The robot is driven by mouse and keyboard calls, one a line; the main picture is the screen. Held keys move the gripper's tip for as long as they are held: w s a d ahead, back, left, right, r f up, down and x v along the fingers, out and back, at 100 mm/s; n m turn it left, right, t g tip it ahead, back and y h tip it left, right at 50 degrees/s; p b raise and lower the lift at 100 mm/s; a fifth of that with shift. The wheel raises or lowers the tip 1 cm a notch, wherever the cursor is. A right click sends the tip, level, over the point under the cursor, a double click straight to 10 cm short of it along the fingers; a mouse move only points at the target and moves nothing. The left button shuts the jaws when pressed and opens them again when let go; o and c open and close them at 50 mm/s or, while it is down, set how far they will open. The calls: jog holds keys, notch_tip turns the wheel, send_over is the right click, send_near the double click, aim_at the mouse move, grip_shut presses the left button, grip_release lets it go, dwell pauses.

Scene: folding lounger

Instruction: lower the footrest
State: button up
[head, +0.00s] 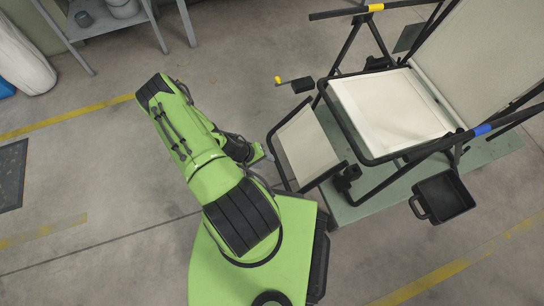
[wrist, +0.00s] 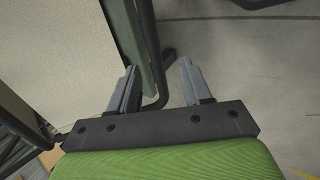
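The lounger's footrest (head: 306,146) is a pale panel in a black tube frame, sloping down from the front of the seat (head: 390,108). In the wrist view the panel (wrist: 55,60) fills the left side. My gripper (wrist: 158,82) is open, its two grey fingers apart. A bent corner of the black footrest tube (wrist: 163,85) shows between the fingers, with no clear grip on it. In the head view my gripper (head: 268,156) is at the left edge of the footrest, its fingertips partly hidden by my arm.
The lounger stands on a green platform (head: 490,165). Its backrest (head: 485,45) rises at the right. A grey shelf (head: 105,22) stands at the back left.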

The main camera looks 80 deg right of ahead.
jog(key=p+v, duration=0.1)
jog(key=v, duration=0.5)
jog(key=shift+s, duration=0.1)
dwell(0.3)
